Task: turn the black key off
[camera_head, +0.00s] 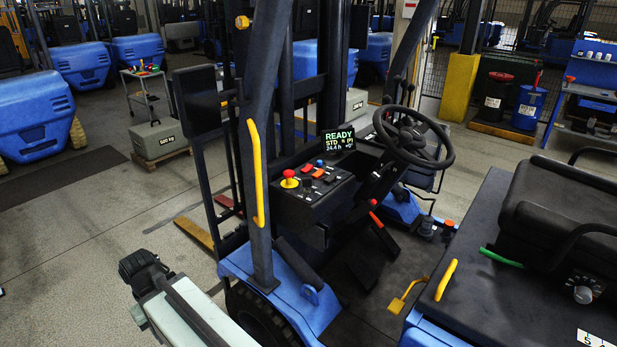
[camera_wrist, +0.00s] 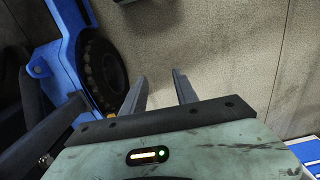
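The forklift console (camera_head: 305,188) is in the middle of the head view, below a lit display (camera_head: 339,139) that reads READY. I cannot make out the black key for certain among the dark parts. My gripper (camera_wrist: 159,88) shows in the wrist view with its two grey fingers apart and nothing between them. It points at bare floor beside the forklift's wheel (camera_wrist: 103,75), away from the console.
A steering wheel (camera_head: 413,137) stands right of the console, and a seat (camera_head: 570,215) is at the right. A dark mast post with a yellow grab handle (camera_head: 256,172) rises between my arm, at the lower left, and the console. Open floor (camera_head: 90,240) lies to the left.

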